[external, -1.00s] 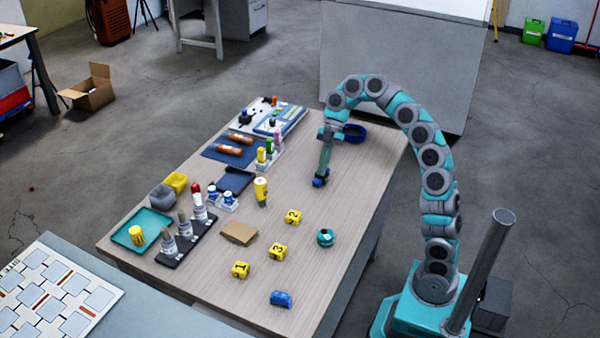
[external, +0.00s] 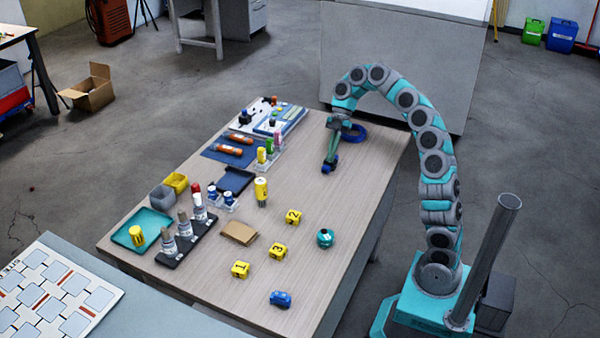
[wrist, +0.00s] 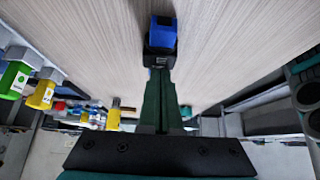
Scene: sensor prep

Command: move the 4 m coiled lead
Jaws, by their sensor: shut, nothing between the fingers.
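A blue ring-shaped coil (external: 361,136) lies flat at the far right end of the table; it looks like the coiled lead, but no length marking can be read. In the external view my wrist covers part of its left side. My gripper (external: 328,167) points down, a little nearer the camera and left of the coil, apart from it. The coil cannot be made out in the wrist view.
Numbered yellow cubes (external: 277,251), a teal round item (external: 325,238) and a blue item (external: 281,299) stand on the near table (external: 335,205). Bottles, a black rack (external: 172,258) and a teal tray (external: 125,238) fill the left side. The table's right strip is mostly clear.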

